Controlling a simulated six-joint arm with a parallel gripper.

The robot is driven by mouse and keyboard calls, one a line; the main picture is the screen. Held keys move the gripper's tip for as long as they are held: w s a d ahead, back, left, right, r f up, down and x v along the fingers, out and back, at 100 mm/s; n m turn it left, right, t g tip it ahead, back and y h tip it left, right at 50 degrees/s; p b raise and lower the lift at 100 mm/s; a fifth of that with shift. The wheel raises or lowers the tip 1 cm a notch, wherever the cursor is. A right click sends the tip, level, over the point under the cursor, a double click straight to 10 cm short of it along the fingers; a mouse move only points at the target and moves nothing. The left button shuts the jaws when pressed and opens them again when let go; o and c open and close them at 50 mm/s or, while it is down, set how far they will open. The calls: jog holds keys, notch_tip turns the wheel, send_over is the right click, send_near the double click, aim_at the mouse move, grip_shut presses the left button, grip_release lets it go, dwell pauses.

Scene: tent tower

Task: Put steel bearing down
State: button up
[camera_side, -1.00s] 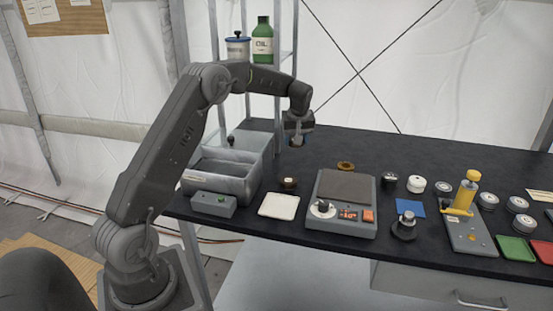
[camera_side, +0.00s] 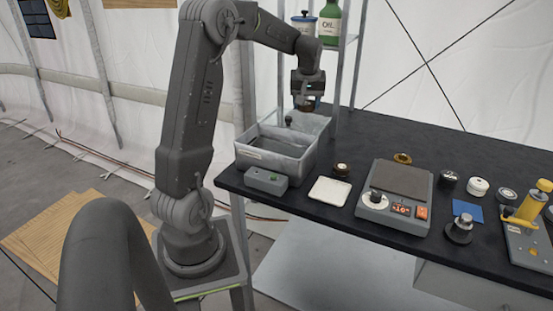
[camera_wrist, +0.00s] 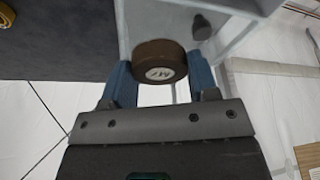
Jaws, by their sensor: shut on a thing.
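My gripper (camera_side: 306,103) is high over the back of the grey metal bin (camera_side: 262,165), near the shelf post. In the wrist view its two blue fingers (camera_wrist: 153,80) are shut on a dark brown round piece (camera_wrist: 160,55) with a pale marked face. The piece is held clear of the surfaces below. It shows small and dark under my gripper in the side view (camera_side: 307,105). I cannot tell from its colour whether it is the steel bearing.
A black knob (camera_side: 289,120) stands on the grey surface behind the bin. A grey box (camera_side: 266,181), white pad (camera_side: 329,191), small brown piece (camera_side: 341,170), scale (camera_side: 397,192) and blue square (camera_side: 467,211) lie on the black table.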

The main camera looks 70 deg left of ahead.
jog(key=s+d+f, duration=0.2)
jog(key=s, duration=0.8)
send_near(276, 150)
jog(key=shift+s+d+f, duration=0.15)
jog(key=shift+d+f, duration=0.7)
jog(key=shift+d, duration=0.25)
jog(key=shift+f, duration=2.3)
jog(key=shift+f, duration=0.1)
jog(key=o, duration=1.1)
